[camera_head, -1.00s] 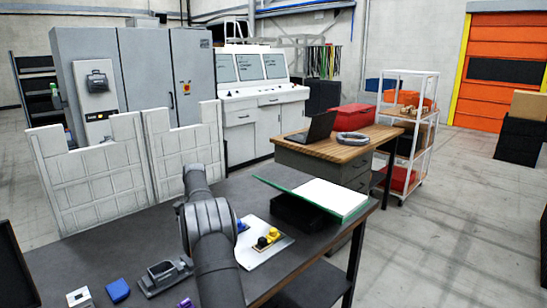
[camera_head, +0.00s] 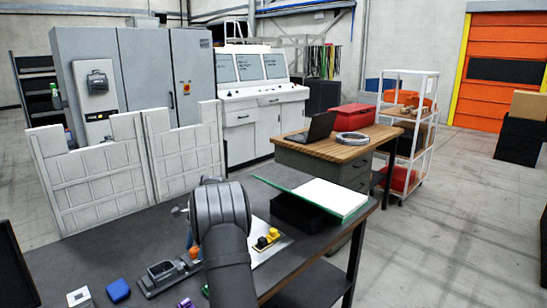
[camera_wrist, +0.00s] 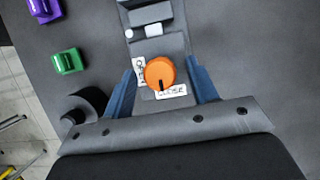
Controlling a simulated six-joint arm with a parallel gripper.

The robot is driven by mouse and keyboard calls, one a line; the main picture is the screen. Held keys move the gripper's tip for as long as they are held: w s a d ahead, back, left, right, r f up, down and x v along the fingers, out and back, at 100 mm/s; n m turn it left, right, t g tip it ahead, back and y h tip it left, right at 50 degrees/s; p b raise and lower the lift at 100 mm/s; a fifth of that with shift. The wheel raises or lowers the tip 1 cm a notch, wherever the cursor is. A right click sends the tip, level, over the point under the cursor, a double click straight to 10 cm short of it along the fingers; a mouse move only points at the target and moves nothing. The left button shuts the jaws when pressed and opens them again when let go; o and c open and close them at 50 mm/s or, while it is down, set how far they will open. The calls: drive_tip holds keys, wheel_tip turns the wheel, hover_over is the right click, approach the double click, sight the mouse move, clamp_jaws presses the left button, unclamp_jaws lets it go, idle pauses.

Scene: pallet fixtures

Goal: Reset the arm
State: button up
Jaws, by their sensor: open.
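My gripper (camera_wrist: 160,85) shows in the wrist view with two blue fingers spread apart. An orange round knob (camera_wrist: 160,73) with a dark mark stands between and just beyond the fingers, on a grey fixture (camera_wrist: 151,48) with white "OPEN" and "CLOSE" labels. I cannot tell whether a finger touches the knob. In the head view my arm hides most of the gripper. The grey fixture also shows there (camera_head: 165,275), left of my arm, with a bit of the orange knob (camera_head: 194,254) at its right end.
On the dark table (camera_head: 110,250) lie a blue block (camera_head: 118,290), a white block (camera_head: 79,297) and a purple block (camera_head: 186,303). A green block (camera_wrist: 68,61) shows in the wrist view. A light plate with a yellow part (camera_head: 267,239) is right of my arm; an open binder (camera_head: 330,197) lies behind.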

drive_tip(key=m, duration=0.2)
drive_tip(key=m+t+y, duration=0.1)
drive_tip(key=m, duration=0.1)
drive_tip(key=shift+s+d+m+t, duration=0.1)
drive_tip(key=shift+s+m+t, duration=0.05)
drive_tip(key=shift+m+t, duration=0.2)
drive_tip(key=m+t, duration=0.1)
drive_tip(key=m, duration=0.3)
drive_tip(key=shift+s+m+t, duration=0.1)
drive_tip(key=shift+m+t, duration=0.15)
drive_tip(key=shift+t, duration=0.1)
drive_tip(key=shift+v, duration=1.5)
drive_tip(key=o, duration=0.9)
drive_tip(key=shift+o, duration=0.7)
drive_tip(key=shift+r, duration=0.1)
drive_tip(key=s+a+r+n+h, duration=0.2)
drive_tip(key=s+r+n, duration=0.3)
drive_tip(key=s+n, duration=0.75)
drive_tip(key=s+a+r+n+h, duration=0.25)
drive_tip(key=s+r+n, duration=0.35)
drive_tip(key=s+n, duration=0.65)
drive_tip(key=shift+n, duration=0.9)
drive_tip(key=f, duration=0.6)
drive_tip(key=w+f, duration=0.1)
drive_tip(key=f, duration=0.2)
drive_tip(key=shift+w+a+f, duration=0.1)
drive_tip(key=shift+a, duration=0.2)
